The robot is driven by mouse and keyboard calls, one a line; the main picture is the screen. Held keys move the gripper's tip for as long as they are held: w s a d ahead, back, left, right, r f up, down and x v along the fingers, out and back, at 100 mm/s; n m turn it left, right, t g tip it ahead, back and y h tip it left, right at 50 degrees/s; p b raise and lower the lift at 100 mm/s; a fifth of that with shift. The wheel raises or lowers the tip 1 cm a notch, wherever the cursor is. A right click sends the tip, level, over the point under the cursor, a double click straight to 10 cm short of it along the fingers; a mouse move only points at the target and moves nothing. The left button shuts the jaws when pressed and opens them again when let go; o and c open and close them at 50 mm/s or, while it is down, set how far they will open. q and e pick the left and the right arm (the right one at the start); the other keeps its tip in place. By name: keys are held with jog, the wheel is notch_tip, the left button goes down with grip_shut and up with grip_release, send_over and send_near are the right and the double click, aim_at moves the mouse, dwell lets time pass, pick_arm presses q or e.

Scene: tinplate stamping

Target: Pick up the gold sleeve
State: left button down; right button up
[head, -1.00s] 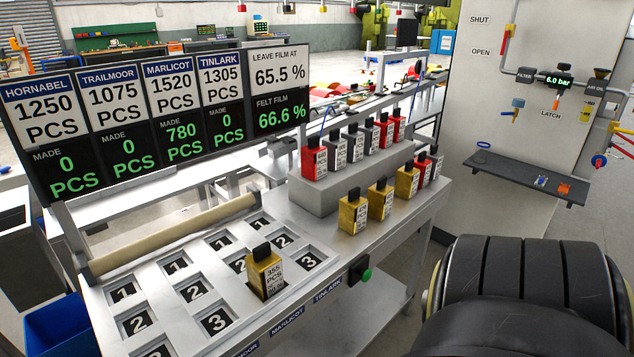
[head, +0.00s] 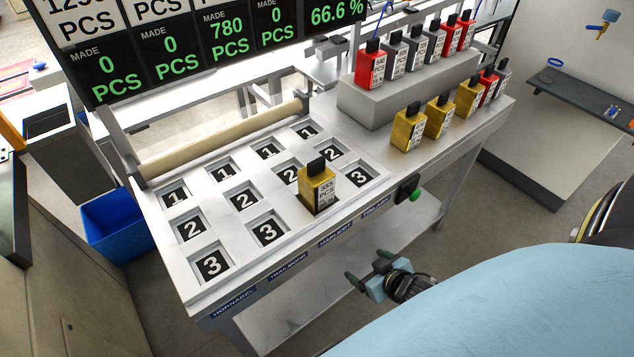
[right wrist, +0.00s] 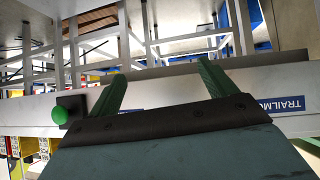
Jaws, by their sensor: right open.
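One gold sleeve (head: 318,192) with a black top and a white label stands in a slot of the numbered tray (head: 181,268), in the column beside the 2 and 3 squares. More gold sleeves stand on the bench to the right: one in front (head: 408,131), one behind it (head: 438,118) and one farther back (head: 469,98). My right gripper (head: 368,268) is open and empty, below and in front of the bench's front edge, apart from every sleeve. Its green fingers (right wrist: 161,68) are spread in the right wrist view, before the bench edge. My left gripper is out of view.
A grey raised block (head: 375,108) carries red and grey sleeves behind the gold ones. A green button (head: 417,195) juts from the bench front, and shows in the right wrist view (right wrist: 59,115). A beige roller (head: 215,145) lies behind the tray. A blue bin (head: 115,225) stands left.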

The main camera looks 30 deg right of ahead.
aim_at(326, 190)
jog(key=w+a+r+t+y, duration=0.1)
jog(key=w+r+t, duration=0.1)
jog(key=r, duration=0.8)
jog(key=w+a+r+t+y, duration=0.1)
jog(key=w+a+r+t, duration=0.15)
jog(key=r, duration=0.75)
jog(key=x, duration=0.8)
jog(key=shift+w+d, duration=0.35)
jog(key=shift+w, duration=0.1)
jog(key=x, duration=0.4)
jog(key=shift+w+a+f, duration=0.1)
jog(key=shift+w+f, duration=0.15)
jog(key=shift+f, duration=0.2)
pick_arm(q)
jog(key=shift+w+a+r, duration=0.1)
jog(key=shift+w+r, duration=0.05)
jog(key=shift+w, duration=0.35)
